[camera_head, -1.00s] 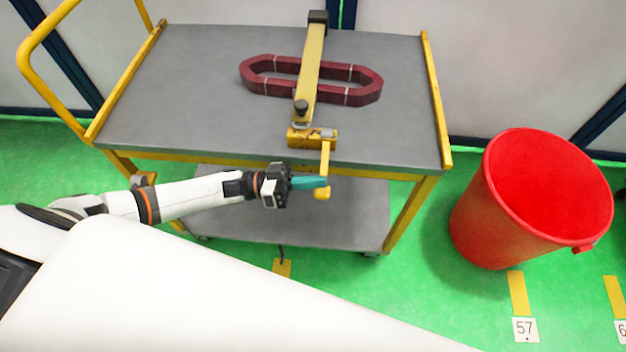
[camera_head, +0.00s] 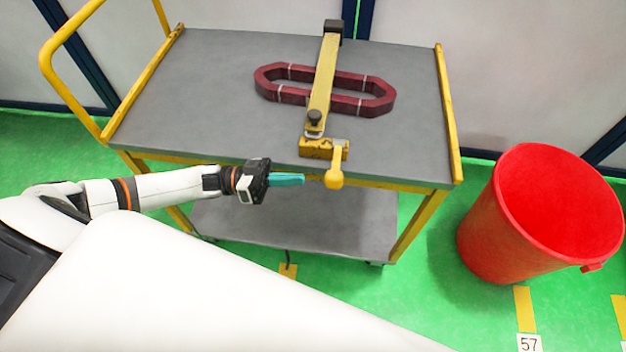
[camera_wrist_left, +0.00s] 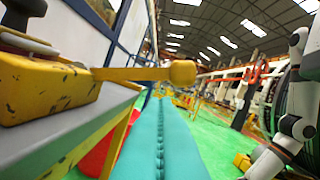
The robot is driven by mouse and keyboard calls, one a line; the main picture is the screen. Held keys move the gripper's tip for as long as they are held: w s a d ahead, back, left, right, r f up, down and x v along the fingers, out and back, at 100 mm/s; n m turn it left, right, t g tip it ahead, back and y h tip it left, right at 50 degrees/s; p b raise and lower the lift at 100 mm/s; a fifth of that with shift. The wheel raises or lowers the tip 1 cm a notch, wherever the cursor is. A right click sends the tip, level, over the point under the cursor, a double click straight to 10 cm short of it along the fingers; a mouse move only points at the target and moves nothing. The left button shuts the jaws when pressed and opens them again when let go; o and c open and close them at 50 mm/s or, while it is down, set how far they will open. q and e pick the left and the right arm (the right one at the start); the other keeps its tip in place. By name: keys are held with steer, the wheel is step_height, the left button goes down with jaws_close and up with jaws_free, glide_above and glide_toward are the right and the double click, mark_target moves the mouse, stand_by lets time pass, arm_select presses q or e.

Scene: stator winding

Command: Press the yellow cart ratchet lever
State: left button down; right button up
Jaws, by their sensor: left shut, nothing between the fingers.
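The yellow cart (camera_head: 448,110) has a grey top. A yellow ratchet block (camera_head: 318,150) sits at its front edge, with a yellow lever (camera_head: 334,178) that ends in a round knob. The lever sticks out from the edge towards me. My left gripper (camera_head: 301,180) is shut and empty, its teal fingers pointing right, just left of the knob. A small gap seems to lie between them. In the left wrist view the lever (camera_wrist_left: 135,74) and knob (camera_wrist_left: 182,73) cross above the teal fingers (camera_wrist_left: 160,140). My right gripper is not in view.
A yellow clamp bar (camera_head: 323,75) lies across a dark red ring-shaped coil (camera_head: 275,90) on the cart top. A red bin (camera_head: 500,225) stands on the green floor to the right. The floor between cart and bin is clear.

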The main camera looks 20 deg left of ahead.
arm_select(q)
steer(key=shift+v, duration=1)
steer(key=shift+w, duration=0.1)
